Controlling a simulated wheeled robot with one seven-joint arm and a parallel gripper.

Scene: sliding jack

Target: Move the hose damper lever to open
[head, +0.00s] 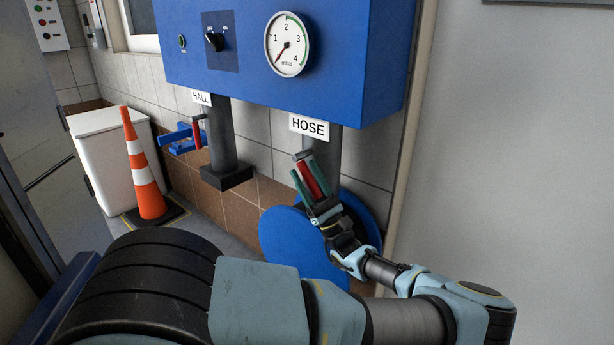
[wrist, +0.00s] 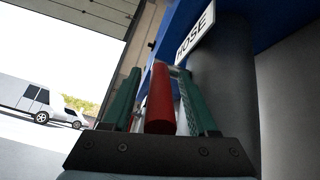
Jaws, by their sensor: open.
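The red hose damper lever (head: 314,177) hangs down in front of the grey pipe under the HOSE label (head: 308,126). In the wrist view the red lever (wrist: 159,100) stands between the two green fingers, with the HOSE label (wrist: 195,36) beyond. My gripper (head: 308,172) is open, with one finger on each side of the lever. In the wrist view a narrow gap shows on each side of the lever, so my gripper (wrist: 159,98) is around it and not clamped. The lever's pivot is partly hidden by the fingers.
A second red lever (head: 196,134) sits at the HALL pipe (head: 221,135). The blue cabinet (head: 350,60) with a gauge (head: 287,44) is above. A blue disc (head: 283,240) is behind my wrist. A traffic cone (head: 146,180) and white bin (head: 112,155) stand left.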

